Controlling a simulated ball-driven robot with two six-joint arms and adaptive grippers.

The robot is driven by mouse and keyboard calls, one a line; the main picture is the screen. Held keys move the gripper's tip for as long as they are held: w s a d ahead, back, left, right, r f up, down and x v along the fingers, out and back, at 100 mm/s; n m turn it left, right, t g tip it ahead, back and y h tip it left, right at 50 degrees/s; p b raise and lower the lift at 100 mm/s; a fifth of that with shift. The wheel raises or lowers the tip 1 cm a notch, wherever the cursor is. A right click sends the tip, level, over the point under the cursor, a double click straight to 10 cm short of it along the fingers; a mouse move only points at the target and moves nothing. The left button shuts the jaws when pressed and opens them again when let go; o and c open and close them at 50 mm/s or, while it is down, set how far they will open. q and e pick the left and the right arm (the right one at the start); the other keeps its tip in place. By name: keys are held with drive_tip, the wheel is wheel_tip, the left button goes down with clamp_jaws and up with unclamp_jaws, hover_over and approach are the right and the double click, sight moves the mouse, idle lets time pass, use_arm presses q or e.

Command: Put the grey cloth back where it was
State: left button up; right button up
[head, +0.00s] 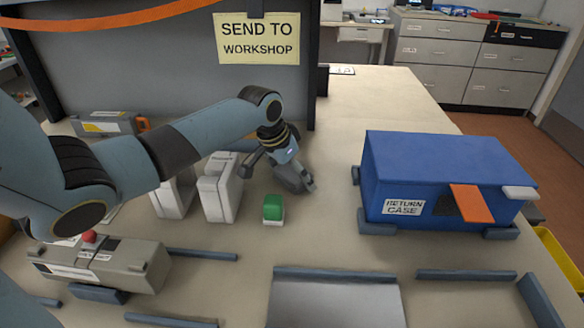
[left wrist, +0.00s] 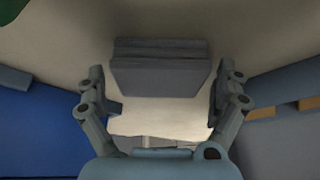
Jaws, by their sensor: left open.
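A grey folded block with layered edges, which looks like the grey cloth (left wrist: 160,72), lies on the table in the left wrist view. My left gripper (left wrist: 162,108) is open, with one finger to each side of the cloth. I see no finger clearly pressing on it. In the head view my left gripper (head: 298,184) points down at the table, behind the green block and left of the blue case. There the cloth is hard to tell apart from the grey fingers. My right gripper is not in view.
A green-topped block (head: 273,208) stands just in front of the left gripper. Pale cartridges (head: 220,188) stand to its left. The blue return case (head: 430,170) is at right. Low rails (head: 335,273) edge a grey plate (head: 335,305) in front.

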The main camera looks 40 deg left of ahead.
use_arm(q)
drive_tip(key=p+v, duration=0.1)
drive_tip(key=v, duration=1.1)
drive_tip(key=shift+p, duration=0.35)
drive_tip(key=shift+r, duration=0.1)
drive_tip(key=shift+s, duration=0.1)
